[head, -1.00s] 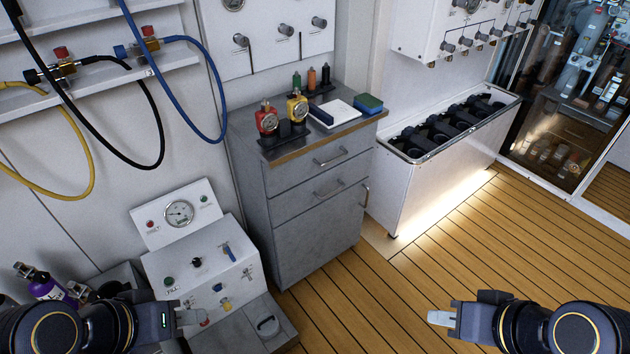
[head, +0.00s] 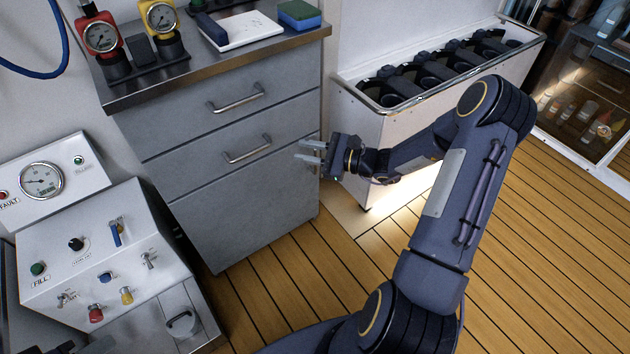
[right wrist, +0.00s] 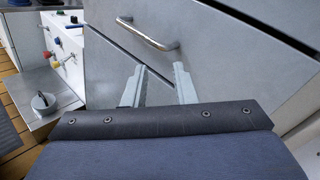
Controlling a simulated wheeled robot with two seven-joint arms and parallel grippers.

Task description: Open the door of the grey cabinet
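The grey cabinet (head: 220,88) stands left of centre in the head view, with two drawers above a lower door (head: 245,215). The door looks shut, flush with the front. Its handle is not visible; my right gripper covers the door's upper right part. My right gripper (head: 308,151) is in front of that corner, fingers apart and pointing left. In the right wrist view the two fingers (right wrist: 157,88) are apart, with nothing visible between them. The lower drawer's handle (right wrist: 148,34) shows beyond the fingertips, apart from them.
A white control box (head: 95,250) with knobs stands left of the cabinet, close to the door's left side. A white rack of dark cylinders (head: 350,120) stands to the right. Gauges and a white tray (head: 240,30) lie on the cabinet top. Wooden floor (head: 300,270) lies clear in front.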

